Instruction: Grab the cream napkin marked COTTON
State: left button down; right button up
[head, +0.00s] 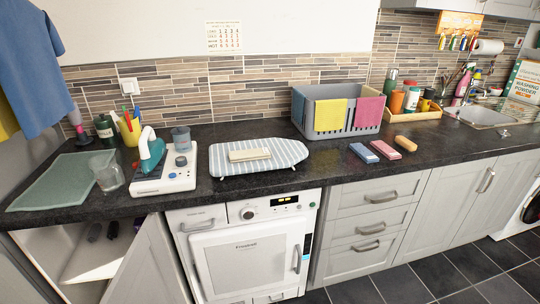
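A cream folded cloth (250,155), which looks like the napkin, lies flat on the small striped ironing board (285,152) on the dark worktop. No marking on it can be read at this size. Neither of my grippers is in the head view, and nothing touches the cloth.
Left of the board stand a white iron base (165,178) with a teal iron (151,152), a glass (108,174) and a green mat (50,185). Behind right is a grey basket (305,122) with hanging cloths. Blue (363,153) and pink (385,149) items lie right. A lower cupboard door (142,265) stands open.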

aim_at(258, 154)
jog(key=z, duration=2.2)
jog(key=i, duration=3.05)
jog(key=u, duration=3.05)
